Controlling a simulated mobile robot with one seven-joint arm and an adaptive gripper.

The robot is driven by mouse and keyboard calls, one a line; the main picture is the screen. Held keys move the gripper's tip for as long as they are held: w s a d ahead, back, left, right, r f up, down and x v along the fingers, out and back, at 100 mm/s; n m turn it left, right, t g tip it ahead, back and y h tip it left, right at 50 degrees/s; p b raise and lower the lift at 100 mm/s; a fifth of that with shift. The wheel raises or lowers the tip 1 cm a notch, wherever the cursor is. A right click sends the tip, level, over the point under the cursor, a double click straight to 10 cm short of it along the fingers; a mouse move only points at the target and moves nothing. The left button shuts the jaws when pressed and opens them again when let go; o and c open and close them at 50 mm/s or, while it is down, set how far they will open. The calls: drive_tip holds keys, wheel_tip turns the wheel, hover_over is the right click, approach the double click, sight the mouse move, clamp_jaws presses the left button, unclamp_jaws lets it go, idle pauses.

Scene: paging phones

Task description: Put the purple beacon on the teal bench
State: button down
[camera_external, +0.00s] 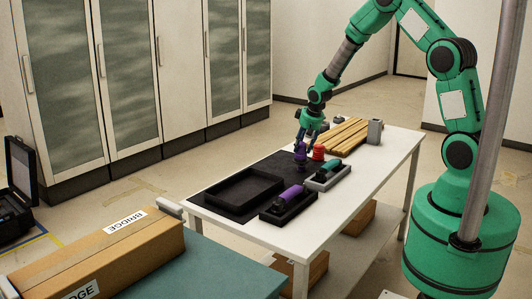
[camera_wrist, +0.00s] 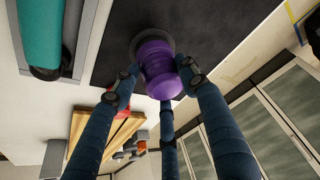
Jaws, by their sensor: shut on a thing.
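The purple beacon (camera_wrist: 156,66) is a ribbed purple dome on a dark round base. In the wrist view my gripper (camera_wrist: 158,80) has its dark blue fingers closed around it. In the external view the gripper (camera_external: 305,136) points down over the purple beacon (camera_external: 300,151), at the far part of the black mat on the white table. I cannot tell whether its base touches the mat. The teal bench (camera_external: 222,262) is at the lower left, in front of the table, with a bare teal top on its right part.
A red beacon (camera_external: 318,152) stands close right of the purple one. The white table (camera_external: 345,188) also holds a black tray (camera_external: 232,205), two smaller trays with handheld devices, wooden slats (camera_external: 340,138) and a grey block (camera_external: 374,132). A cardboard box (camera_external: 110,255) covers the bench's left part.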

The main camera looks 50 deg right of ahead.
drive_tip(key=a+n, duration=0.1)
drive_tip(key=a, duration=0.5)
drive_tip(key=a+n+y, duration=0.1)
drive_tip(key=a, duration=0.5)
drive_tip(key=a+n+b, duration=0.1)
drive_tip(key=a, duration=0.5)
drive_tip(key=shift+r, duration=0.2)
drive_tip(key=s+a+n+y+b, duration=0.15)
drive_tip(key=s+a+n, duration=0.35)
drive_tip(key=a, duration=1)
drive_tip(key=s+a+n+y+b, duration=0.15)
drive_tip(key=s+a, duration=0.45)
drive_tip(key=a, duration=1)
drive_tip(key=s+a+n+g+y, duration=0.1)
drive_tip(key=s+a+n, duration=0.3)
drive_tip(key=s+a, duration=0.9)
drive_tip(key=shift+a+f, duration=0.15)
drive_tip(key=shift+f, duration=0.1)
drive_tip(key=shift+w+n, duration=0.1)
drive_tip(key=shift+n, duration=0.15)
drive_tip(key=w+a+f+b, duration=0.1)
drive_tip(key=w+a, duration=0.8)
drive_tip(key=w, duration=0.3)
drive_tip(key=shift+w+a+f+b, duration=0.25)
drive_tip(key=shift+w+a+b, duration=0.05)
drive_tip(key=shift+w+b, duration=0.1)
drive_tip(key=shift+s, duration=0.1)
